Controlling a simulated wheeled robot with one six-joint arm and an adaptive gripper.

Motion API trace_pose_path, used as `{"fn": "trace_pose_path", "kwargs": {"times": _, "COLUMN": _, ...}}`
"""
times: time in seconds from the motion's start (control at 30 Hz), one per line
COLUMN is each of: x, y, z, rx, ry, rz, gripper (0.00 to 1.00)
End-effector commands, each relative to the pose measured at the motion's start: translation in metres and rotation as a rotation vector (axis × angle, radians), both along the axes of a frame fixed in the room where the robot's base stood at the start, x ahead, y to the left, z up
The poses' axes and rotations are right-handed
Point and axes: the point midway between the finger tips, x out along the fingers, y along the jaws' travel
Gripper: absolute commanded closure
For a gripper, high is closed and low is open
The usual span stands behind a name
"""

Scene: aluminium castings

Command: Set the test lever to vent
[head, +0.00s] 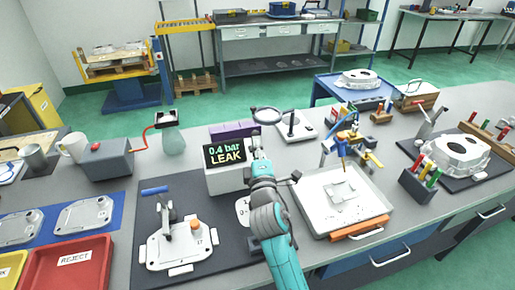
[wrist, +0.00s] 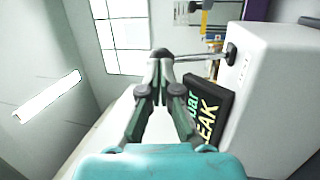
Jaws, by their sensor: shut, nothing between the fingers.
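The leak tester is a white box (head: 226,181) on the bench, with a dark screen (head: 225,156) reading "0.4 bar LEAK". In the wrist view its white housing (wrist: 275,95) fills the right side, with the tilted screen (wrist: 203,112) beside my fingers. A thin metal test lever (wrist: 203,57) runs from a dark pivot on the housing towards my fingertips. My gripper (wrist: 161,56) is shut and empty, its tips at the lever's free end; I cannot tell whether they touch. In the head view my gripper (head: 257,143) is beside the screen and the lever is not clear. No vent mark is readable.
A casting (head: 180,245) sits on a dark mat left of my arm. A white tray (head: 318,222) stands to the right, and a magnifier (head: 268,115) stands behind. A red reject bin (head: 70,268) is at front left, and a grey box with a red button (head: 105,158) is further back.

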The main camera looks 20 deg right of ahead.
Motion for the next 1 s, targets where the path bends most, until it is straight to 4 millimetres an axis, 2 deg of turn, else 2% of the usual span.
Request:
{"fn": "trace_pose_path", "kwargs": {"times": 0.47, "x": 0.015, "y": 0.000, "z": 0.013, "rx": 0.001, "ry": 0.159, "rz": 0.000, "gripper": 1.00}}
{"fn": "trace_pose_path", "kwargs": {"times": 0.8, "x": 0.043, "y": 0.000, "z": 0.028, "rx": 0.000, "ry": 0.420, "rz": 0.001, "gripper": 1.00}}
{"fn": "trace_pose_path", "kwargs": {"times": 1.0, "x": 0.061, "y": 0.000, "z": 0.030, "rx": 0.000, "ry": 0.589, "rz": 0.000, "gripper": 1.00}}
